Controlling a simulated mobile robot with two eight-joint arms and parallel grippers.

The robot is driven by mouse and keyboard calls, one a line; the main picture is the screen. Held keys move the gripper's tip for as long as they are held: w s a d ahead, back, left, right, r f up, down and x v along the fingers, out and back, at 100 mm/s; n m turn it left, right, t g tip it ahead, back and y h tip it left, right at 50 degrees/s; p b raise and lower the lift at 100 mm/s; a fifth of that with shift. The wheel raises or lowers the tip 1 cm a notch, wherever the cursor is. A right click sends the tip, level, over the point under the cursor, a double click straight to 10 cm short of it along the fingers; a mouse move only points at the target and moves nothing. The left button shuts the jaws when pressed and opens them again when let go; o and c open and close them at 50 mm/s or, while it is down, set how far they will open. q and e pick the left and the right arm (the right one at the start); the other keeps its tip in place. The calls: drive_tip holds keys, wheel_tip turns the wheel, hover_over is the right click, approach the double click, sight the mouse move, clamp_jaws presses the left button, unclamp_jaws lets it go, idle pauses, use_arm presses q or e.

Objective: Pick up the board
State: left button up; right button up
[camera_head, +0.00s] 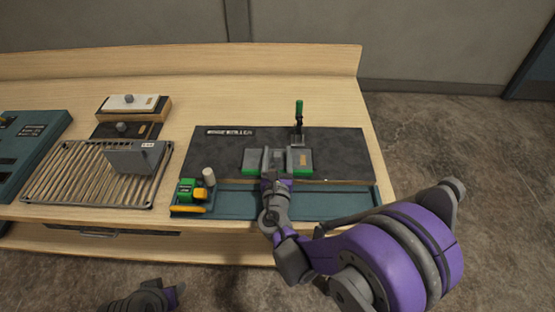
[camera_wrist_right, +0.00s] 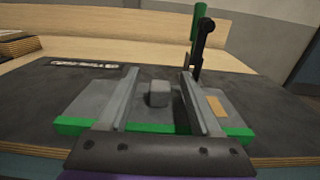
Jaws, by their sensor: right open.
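The board is a grey plate with green edge strips (camera_head: 301,163) and a small grey knob, on the dark work surface. In the right wrist view the board (camera_wrist_right: 78,106) lies flat, with its knob (camera_wrist_right: 158,93) near its middle. My right gripper (camera_head: 267,157) is over the board. In the wrist view its open fingers (camera_wrist_right: 159,76) stand on both sides of the knob, with a gap on each side. Whether the fingertips touch the plate cannot be told. My left gripper (camera_head: 155,298) is only partly seen at the bottom edge, away from the table.
A clamp with a green handle (camera_head: 299,108) stands upright just behind the board. A slatted rack (camera_head: 70,178) holds a grey block (camera_head: 134,158). Small green and yellow items (camera_head: 188,191) sit at the front left of the blue tray (camera_head: 240,199). The dark surface (camera_head: 345,150) is clear at right.

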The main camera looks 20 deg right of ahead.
drive_tip(key=shift+w, duration=0.1)
clamp_jaws()
idle(0.3)
